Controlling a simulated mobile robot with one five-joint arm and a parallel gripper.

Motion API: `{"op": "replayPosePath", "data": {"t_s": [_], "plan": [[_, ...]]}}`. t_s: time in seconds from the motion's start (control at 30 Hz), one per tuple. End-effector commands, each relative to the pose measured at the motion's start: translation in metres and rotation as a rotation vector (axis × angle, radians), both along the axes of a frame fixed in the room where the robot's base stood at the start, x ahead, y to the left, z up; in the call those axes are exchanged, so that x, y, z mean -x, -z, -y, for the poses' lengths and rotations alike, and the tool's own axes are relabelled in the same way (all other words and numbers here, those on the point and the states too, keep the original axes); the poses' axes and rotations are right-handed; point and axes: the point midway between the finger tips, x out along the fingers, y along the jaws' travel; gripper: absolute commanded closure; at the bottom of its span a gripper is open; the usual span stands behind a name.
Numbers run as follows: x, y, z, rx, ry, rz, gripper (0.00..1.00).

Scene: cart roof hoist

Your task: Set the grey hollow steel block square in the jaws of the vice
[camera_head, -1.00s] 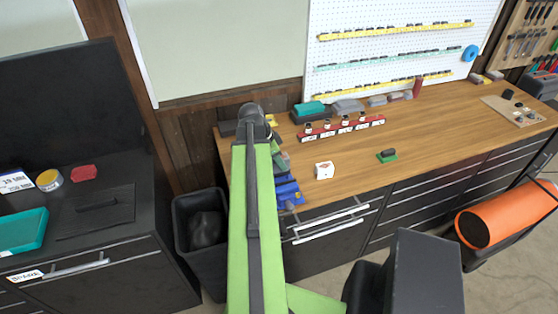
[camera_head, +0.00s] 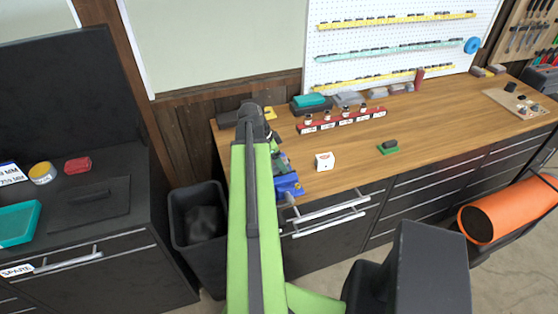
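The blue vice (camera_head: 289,186) sits at the front left edge of the wooden bench, partly hidden by my green arm. Its jaws cannot be made out clearly. Small dark and green parts show just above the vice, right beside my arm; they may be the end of my arm. My gripper's fingers are hidden, so I cannot see whether they are open or hold anything. I cannot pick out the grey hollow steel block for certain. Several grey pieces, one of them a grey block (camera_head: 349,99), lie along the back of the bench.
A white box (camera_head: 324,161) and a green-based block (camera_head: 388,147) stand on the wooden bench (camera_head: 430,125). A red rack (camera_head: 342,121) with several pieces is behind them. A black bin (camera_head: 197,233) stands left of the bench. An orange roll (camera_head: 505,212) is at right.

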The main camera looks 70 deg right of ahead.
Motion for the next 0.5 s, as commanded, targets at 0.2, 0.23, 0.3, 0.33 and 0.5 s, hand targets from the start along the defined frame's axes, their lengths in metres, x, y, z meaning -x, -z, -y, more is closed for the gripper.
{"op": "replayPosePath", "data": {"t_s": [0.2,0.23,0.3,0.33,0.5], "plan": [[0.001,-0.001,0.0,-0.001,0.001,0.0,0.38],[0.0,-0.002,0.0,0.0,0.001,0.0,0.38],[-0.001,-0.009,-0.001,0.0,0.001,0.0,0.38],[-0.002,-0.014,-0.002,0.0,0.001,0.0,0.38],[-0.012,-0.053,-0.011,0.0,0.0,0.0,0.38]]}}
